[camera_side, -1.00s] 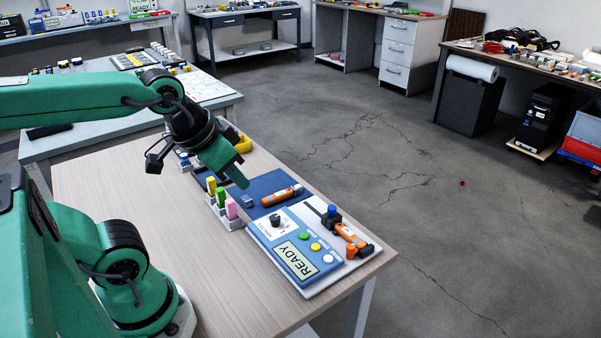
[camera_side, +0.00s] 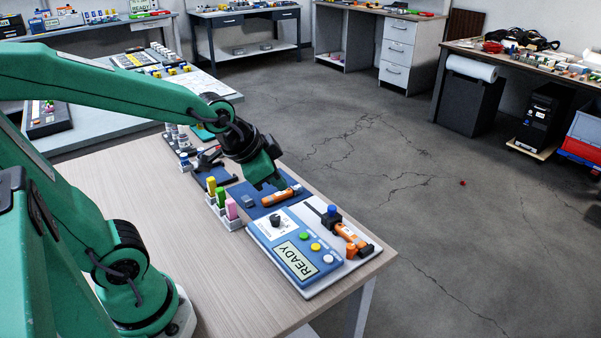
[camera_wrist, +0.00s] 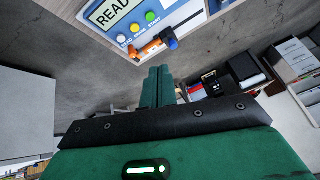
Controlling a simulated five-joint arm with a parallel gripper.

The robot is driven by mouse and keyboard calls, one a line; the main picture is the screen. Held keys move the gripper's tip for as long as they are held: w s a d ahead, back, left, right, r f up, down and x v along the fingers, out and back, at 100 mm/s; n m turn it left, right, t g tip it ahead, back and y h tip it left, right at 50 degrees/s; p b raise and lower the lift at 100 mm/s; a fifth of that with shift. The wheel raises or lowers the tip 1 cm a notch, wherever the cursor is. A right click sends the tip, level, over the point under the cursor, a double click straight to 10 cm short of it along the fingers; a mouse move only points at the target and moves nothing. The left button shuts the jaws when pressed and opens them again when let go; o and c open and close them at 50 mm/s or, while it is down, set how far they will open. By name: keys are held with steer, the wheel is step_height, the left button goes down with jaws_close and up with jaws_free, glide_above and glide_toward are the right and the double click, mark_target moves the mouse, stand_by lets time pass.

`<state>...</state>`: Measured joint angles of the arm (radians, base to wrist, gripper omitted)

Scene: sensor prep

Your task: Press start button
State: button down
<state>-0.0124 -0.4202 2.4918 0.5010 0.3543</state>
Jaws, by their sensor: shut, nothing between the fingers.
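A blue control box (camera_side: 262,236) with a READY display (camera_side: 296,271) lies on a pale plate near the table's right end. It carries a black knob (camera_side: 277,221) and a green button (camera_side: 304,235), a yellow button (camera_side: 315,246) and a white button (camera_side: 328,258). In the wrist view the green button (camera_wrist: 150,16) is by the START label, near the top edge. My gripper (camera_side: 270,186) is shut and empty, pointing down over the blue mat, behind the box and apart from the buttons. In the wrist view its fingertips (camera_wrist: 160,70) are together.
An orange cylinder (camera_side: 282,196) lies on the blue mat close to my fingertips. A rack of coloured sticks (camera_side: 232,222) stands left of the mat. An orange tool with a blue end (camera_side: 348,236) lies right of the box. The table's front left is bare.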

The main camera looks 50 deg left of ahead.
mark_target(301, 236)
steer(key=w+f+m, duration=0.4)
steer(key=w+f, duration=0.2)
steer(key=shift+w+a+f+t, duration=0.25)
steer(key=shift+t, duration=0.15)
steer(key=shift+f, duration=0.2)
steer(key=shift+f, duration=4.2)
steer(key=shift+a+f, duration=0.1)
steer(key=shift+f, duration=0.7)
stand_by(0.5)
steer(key=shift+r, duration=0.8)
steer(key=shift+r, duration=0.15)
